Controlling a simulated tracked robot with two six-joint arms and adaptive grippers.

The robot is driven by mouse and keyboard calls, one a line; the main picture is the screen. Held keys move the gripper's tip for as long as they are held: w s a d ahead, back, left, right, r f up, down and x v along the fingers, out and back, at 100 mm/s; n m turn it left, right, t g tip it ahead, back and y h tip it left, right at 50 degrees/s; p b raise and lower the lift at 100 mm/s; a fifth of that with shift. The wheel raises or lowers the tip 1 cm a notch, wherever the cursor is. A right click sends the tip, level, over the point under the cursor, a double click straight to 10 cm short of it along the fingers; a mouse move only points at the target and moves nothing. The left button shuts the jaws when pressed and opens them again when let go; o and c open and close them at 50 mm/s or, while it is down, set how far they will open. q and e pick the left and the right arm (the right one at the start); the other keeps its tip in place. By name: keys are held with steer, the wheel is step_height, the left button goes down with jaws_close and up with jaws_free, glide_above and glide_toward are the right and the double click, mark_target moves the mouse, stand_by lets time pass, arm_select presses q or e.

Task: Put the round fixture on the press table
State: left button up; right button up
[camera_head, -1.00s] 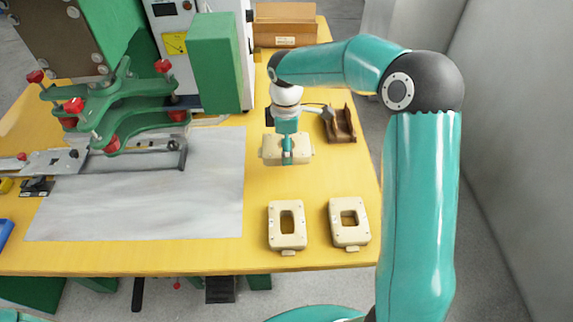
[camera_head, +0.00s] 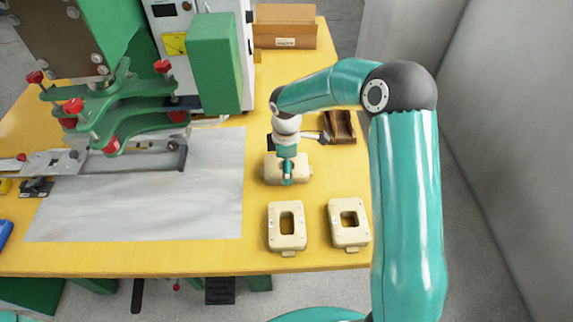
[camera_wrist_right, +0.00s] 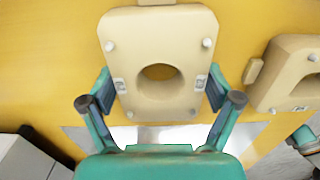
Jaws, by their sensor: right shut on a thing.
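The round fixture, a cream block with a round hole (camera_wrist_right: 155,40), fills the middle of the right wrist view. My right gripper (camera_wrist_right: 160,88) is shut on it, one finger on each side. In the head view the fixture (camera_head: 272,168) is over the right part of the yellow table, with my right gripper (camera_head: 287,178) on it. Whether it touches the table is unclear. A flat metal slide (camera_head: 65,162) lies at the left beside the green press (camera_head: 110,105); I cannot tell which surface is the press table. My left gripper is not in view.
Two cream fixtures with rectangular holes stand at the front right, one left (camera_head: 274,238) and one right (camera_head: 338,237). A brown holder (camera_head: 341,127) and a cardboard box (camera_head: 284,36) are behind. A bare grey sheet (camera_head: 150,215) covers the table's middle.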

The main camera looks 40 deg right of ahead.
steer(key=o, duration=1.1)
step_height(320, 180, up, 12)
steer(key=shift+r+p, duration=0.1)
steer(key=shift+p, duration=0.3)
steer(key=shift+s, duration=0.1)
